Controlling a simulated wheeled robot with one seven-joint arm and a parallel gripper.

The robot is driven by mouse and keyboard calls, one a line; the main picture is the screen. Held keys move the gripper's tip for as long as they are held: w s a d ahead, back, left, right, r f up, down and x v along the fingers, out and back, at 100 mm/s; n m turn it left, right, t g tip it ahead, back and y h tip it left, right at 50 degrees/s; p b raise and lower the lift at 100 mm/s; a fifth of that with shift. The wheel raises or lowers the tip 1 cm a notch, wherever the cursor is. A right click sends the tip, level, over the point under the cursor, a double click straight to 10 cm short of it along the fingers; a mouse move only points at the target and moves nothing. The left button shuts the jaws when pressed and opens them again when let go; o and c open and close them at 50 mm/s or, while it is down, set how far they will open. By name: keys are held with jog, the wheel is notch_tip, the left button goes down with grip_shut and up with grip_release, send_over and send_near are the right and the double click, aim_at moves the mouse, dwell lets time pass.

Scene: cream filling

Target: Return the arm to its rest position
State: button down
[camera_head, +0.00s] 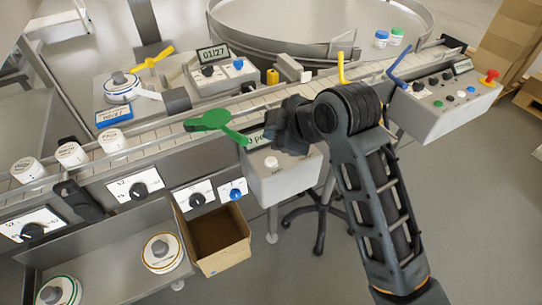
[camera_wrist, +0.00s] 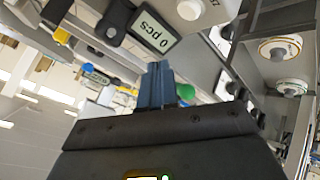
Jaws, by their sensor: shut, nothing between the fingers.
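My arm reaches up from the lower right of the head view, and my gripper (camera_head: 277,140) is in front of the conveyor, beside the green lever and the grey counter box. In the wrist view my gripper's fingers (camera_wrist: 157,84) are shut together with nothing between them. The counter box (camera_head: 284,178) has a round white knob and a display partly hidden by my gripper. The wrist view shows a display (camera_wrist: 152,31) reading "0 pcs".
A conveyor (camera_head: 150,147) runs behind my gripper, with white jars (camera_head: 71,154) at left. A green lever (camera_head: 212,121), yellow lever (camera_head: 342,68) and blue lever (camera_head: 398,66) stick out. An open cardboard box (camera_head: 222,262) hangs low, left of my arm.

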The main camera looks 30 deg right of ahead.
dwell(0.6)
jog(key=shift+s+a+f, duration=0.15)
jog(key=shift+s+f, duration=0.1)
jog(key=shift+f, duration=0.1)
jog(key=s+a+f+m+t, duration=0.1)
jog(key=s+f+m, duration=0.15)
jog(key=s, duration=0.35)
jog(key=s+a+f+m+t+h, duration=0.1)
jog(key=s+f+m, duration=0.15)
jog(key=s, duration=0.35)
jog(key=s+a+f+m+t, duration=0.1)
jog(key=s+f+m, duration=0.15)
jog(key=s, duration=0.35)
jog(key=s+d+r+m+t, duration=0.1)
jog(key=s+r, duration=0.1)
jog(key=s, duration=0.5)
jog(key=s+d+r+m+t, duration=0.1)
jog(key=s+r, duration=0.2)
jog(key=s, duration=0.4)
jog(key=s+d+r+m+h, duration=0.1)
jog(key=s+r+m, duration=0.1)
jog(key=s, duration=0.5)
jog(key=shift+d+r+t, duration=0.15)
jog(key=shift+r+t, duration=0.25)
jog(key=shift+r, duration=0.3)
jog(key=shift+d, duration=0.1)
